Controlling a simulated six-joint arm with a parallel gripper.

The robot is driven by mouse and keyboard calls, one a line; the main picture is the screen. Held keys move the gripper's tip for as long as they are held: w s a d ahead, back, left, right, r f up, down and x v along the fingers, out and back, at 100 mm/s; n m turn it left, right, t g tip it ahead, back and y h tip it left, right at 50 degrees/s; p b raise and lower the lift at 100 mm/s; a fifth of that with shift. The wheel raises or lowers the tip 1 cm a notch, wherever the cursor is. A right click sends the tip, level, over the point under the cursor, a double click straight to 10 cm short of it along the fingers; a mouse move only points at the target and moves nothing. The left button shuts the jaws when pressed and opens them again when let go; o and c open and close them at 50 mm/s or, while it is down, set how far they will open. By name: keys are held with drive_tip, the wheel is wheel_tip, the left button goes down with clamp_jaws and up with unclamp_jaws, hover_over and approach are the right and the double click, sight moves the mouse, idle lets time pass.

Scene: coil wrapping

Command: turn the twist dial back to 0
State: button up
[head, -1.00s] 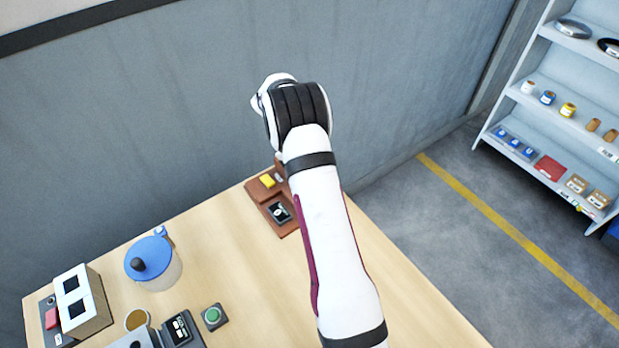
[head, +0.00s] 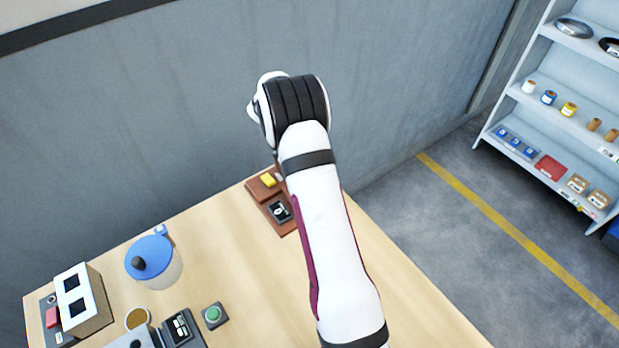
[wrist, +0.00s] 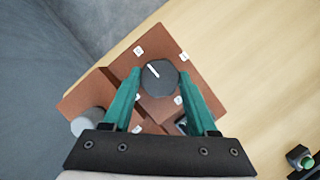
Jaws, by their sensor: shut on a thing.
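The twist dial (wrist: 159,77) is a dark round knob with a white pointer line, on a reddish-brown panel (wrist: 205,90) in the wrist view. The pointer leans up and left, roughly toward a small white label (wrist: 138,50). Other labels sit around the dial; their figures are too small to read. My gripper (wrist: 159,74) is shut on the dial, with one teal finger at each side. In the head view my arm hides the dial and gripper. Part of the brown fixture (head: 290,226) shows there, with a yellow piece (head: 268,181) and a small dark display (head: 279,211).
A blue-lidded container (head: 150,258), a green button (head: 213,315) and a boxy device (head: 83,300) stand on the wooden table at left. The grey wall runs close behind the fixture. The table right of my arm looks clear.

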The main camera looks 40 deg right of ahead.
drive_tip(key=o, duration=1.4)
drive_tip(key=shift+c, duration=0.2)
drive_tip(key=v, duration=1.5)
drive_tip(key=shift+w+a+r, duration=0.15)
drive_tip(key=shift+w+r, duration=0.05)
drive_tip(key=shift+r, duration=0.15)
